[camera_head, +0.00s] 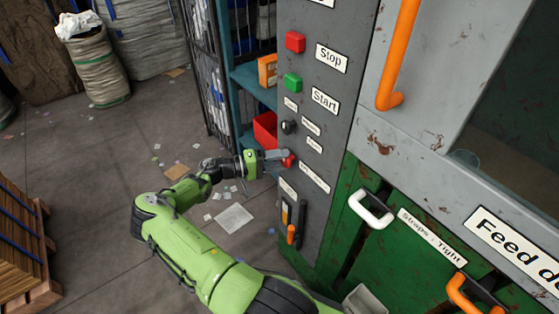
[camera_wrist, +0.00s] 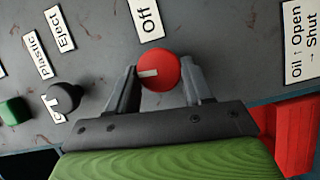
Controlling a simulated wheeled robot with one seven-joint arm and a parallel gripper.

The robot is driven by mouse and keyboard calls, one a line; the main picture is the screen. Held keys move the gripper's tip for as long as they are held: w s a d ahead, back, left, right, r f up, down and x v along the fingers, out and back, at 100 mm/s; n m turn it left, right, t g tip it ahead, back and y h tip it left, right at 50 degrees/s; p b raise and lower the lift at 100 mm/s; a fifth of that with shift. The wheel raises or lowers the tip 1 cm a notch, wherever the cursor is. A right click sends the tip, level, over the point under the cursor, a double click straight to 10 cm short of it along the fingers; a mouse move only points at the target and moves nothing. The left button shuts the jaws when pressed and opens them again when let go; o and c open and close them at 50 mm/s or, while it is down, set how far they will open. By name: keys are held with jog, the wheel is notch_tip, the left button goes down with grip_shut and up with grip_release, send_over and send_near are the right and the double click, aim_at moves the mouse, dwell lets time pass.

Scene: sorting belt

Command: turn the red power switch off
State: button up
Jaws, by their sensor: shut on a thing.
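The red power switch (camera_head: 289,161) is a round red knob on the grey control panel, below the smaller labels. In the wrist view the red knob (camera_wrist: 158,71) has a pale pointer mark on its left part, and a label reading "Off" (camera_wrist: 147,18) is beside it. My gripper (camera_head: 280,160) reaches the panel from the left. In the wrist view its two fingers (camera_wrist: 158,84) stand on either side of the knob, shut on it. The far ends of the fingers are partly hidden by the knob.
The panel also has a red button (camera_head: 295,42) by "Stop", a green button (camera_head: 292,82) by "Start", a black knob (camera_head: 288,127) and an orange-tipped lever (camera_head: 291,234). A white handle (camera_head: 371,209) sticks out at the right. A blue shelf with a red bin (camera_head: 265,130) stands behind.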

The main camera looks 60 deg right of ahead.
jog(key=shift+n, duration=0.5)
jog(key=shift+f, duration=0.1)
jog(key=o, duration=1)
jog(key=shift+g, duration=0.3)
jog(key=shift+w, duration=0.1)
jog(key=v, duration=1.5)
jog(key=shift+w+a, duration=0.2)
jog(key=shift+a, duration=0.1)
